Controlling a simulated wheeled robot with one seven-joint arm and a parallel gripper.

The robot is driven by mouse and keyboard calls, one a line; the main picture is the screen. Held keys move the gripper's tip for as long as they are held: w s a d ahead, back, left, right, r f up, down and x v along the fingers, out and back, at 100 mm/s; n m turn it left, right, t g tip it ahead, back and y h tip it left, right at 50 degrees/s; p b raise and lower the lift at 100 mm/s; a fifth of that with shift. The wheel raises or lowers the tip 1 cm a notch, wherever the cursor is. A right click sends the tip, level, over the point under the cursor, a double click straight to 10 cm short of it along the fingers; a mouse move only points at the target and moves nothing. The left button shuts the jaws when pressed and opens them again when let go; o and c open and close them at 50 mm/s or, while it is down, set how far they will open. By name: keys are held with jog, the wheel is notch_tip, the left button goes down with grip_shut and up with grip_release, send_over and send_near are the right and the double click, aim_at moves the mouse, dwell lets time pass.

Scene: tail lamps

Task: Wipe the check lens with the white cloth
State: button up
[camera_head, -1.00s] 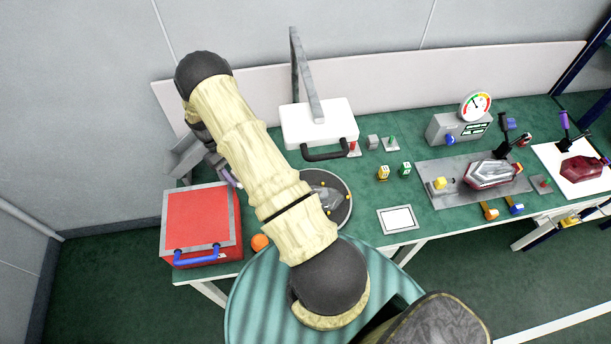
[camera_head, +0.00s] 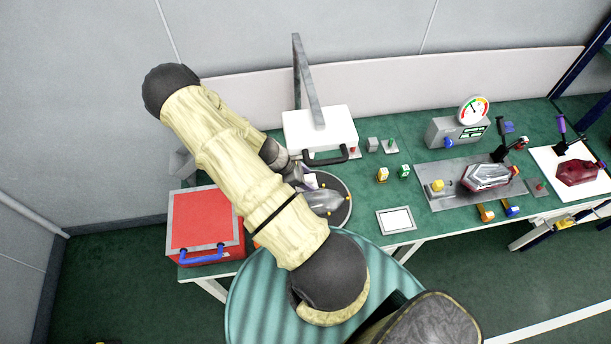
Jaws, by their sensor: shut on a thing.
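My gripper (camera_head: 305,181) is at the left rim of a round dark plate (camera_head: 346,212), partly hidden behind my arm. It is shut on a small white piece, which looks like the white cloth (camera_head: 311,181); only a bit of it shows. A grey, glossy lens (camera_head: 326,201), which looks like the check lens, lies on the round plate among small yellow pegs. The cloth is close to the lens's upper left end; I cannot tell whether they touch.
A red box (camera_head: 203,220) with a blue handle stands at the left. A white lidded unit (camera_head: 320,129) with a black handle stands behind the plate. A white framed panel (camera_head: 397,220), a clamped lamp (camera_head: 486,175) and a dial gauge (camera_head: 473,110) are to the right.

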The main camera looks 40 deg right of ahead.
jog(key=shift+w+f, duration=0.1)
jog(key=shift+s+f, duration=0.2)
jog(key=shift+f, duration=0.05)
jog(key=shift+f+b, duration=0.3)
jog(key=shift+b, duration=0.25)
jog(key=shift+w+f+b, duration=0.1)
jog(key=shift+f+b, duration=1.65)
jog(key=shift+f, duration=0.65)
jog(key=shift+f+b, duration=0.7)
jog(key=shift+f, duration=0.3)
jog(key=shift+s+d+r, duration=0.1)
jog(key=shift+s+d, duration=0.35)
jog(key=shift+d, duration=0.3)
jog(key=shift+s+d+r, duration=0.1)
jog(key=shift+s+d, duration=0.35)
jog(key=shift+d, duration=0.3)
